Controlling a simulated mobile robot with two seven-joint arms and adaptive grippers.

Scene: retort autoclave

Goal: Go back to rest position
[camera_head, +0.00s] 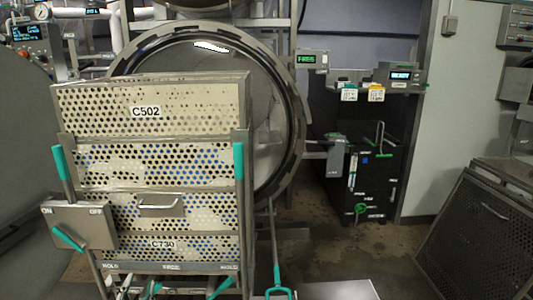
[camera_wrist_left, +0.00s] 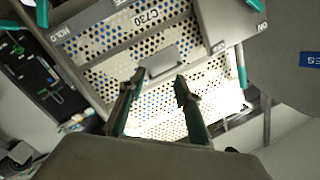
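My left gripper (camera_wrist_left: 160,78) is open in the left wrist view, with a clear gap between its dark, teal-edged fingers and nothing between them. In the head view its fingertips (camera_head: 137,288) show only partly at the bottom edge, in front of the cart's lower rail. The wrist view is upside down and faces the perforated C730 basket (camera_wrist_left: 118,48). The basket's front handle (camera_wrist_left: 165,62) lies just beyond the fingertips in that picture; I see no contact. My right gripper is not in view.
Stacked perforated baskets (camera_head: 208,215), topped by C502 (camera_head: 100,112), stand before the round retort (camera_head: 291,150). An ON/OFF box (camera_head: 85,235) juts out at left. A forked teal handle (camera_head: 277,285) is low at centre. Floor (camera_head: 395,245) is open toward the right-hand mesh panel (camera_head: 480,240).

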